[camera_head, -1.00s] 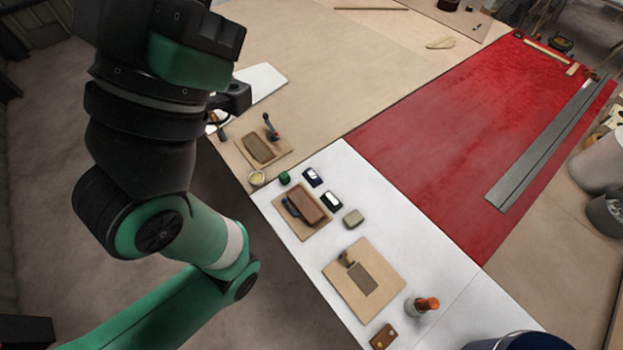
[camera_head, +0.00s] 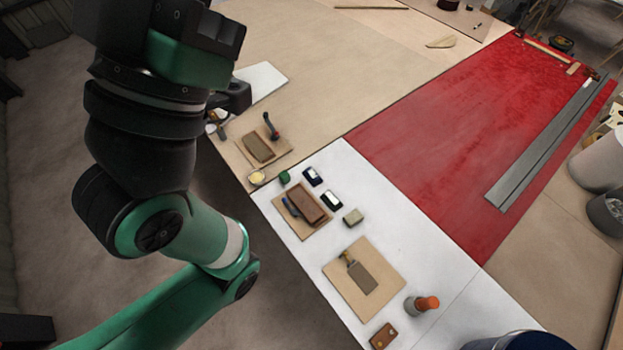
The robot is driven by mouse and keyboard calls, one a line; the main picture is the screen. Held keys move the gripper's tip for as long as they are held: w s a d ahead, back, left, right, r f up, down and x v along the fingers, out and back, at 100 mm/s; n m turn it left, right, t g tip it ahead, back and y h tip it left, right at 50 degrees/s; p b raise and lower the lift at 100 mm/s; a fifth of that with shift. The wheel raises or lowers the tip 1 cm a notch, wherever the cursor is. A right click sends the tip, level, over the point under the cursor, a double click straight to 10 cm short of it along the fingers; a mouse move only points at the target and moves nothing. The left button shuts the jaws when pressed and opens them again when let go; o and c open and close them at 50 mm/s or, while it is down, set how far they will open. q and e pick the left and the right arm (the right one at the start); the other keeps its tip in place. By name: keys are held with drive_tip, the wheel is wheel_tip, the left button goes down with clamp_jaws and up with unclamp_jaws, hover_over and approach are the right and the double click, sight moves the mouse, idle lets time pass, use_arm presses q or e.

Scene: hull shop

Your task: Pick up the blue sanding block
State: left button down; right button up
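A small dark blue block (camera_head: 312,176) with a white patch lies on the white table section, near its upper left edge. A second small dark block (camera_head: 331,199) with a white patch lies just below and right of it; its exact colour is hard to tell. Which of the two is the blue sanding block I cannot say for sure. My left gripper (camera_head: 233,97) is up and to the left, apart from both blocks. It is mostly hidden behind my own arm, so I cannot see whether it is open. My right gripper is out of view.
A green block (camera_head: 284,177) and an olive block (camera_head: 353,216) lie close by. A tan board (camera_head: 301,231) with a brown block and a blue-handled tool sits below. Another board (camera_head: 341,294) holds a scraper. An orange-topped bottle (camera_head: 421,304) stands lower right. The red panel (camera_head: 440,150) is largely clear.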

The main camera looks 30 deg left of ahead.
use_arm(q)
drive_tip(key=c, duration=1.6)
unclamp_jaws()
unclamp_jaws()
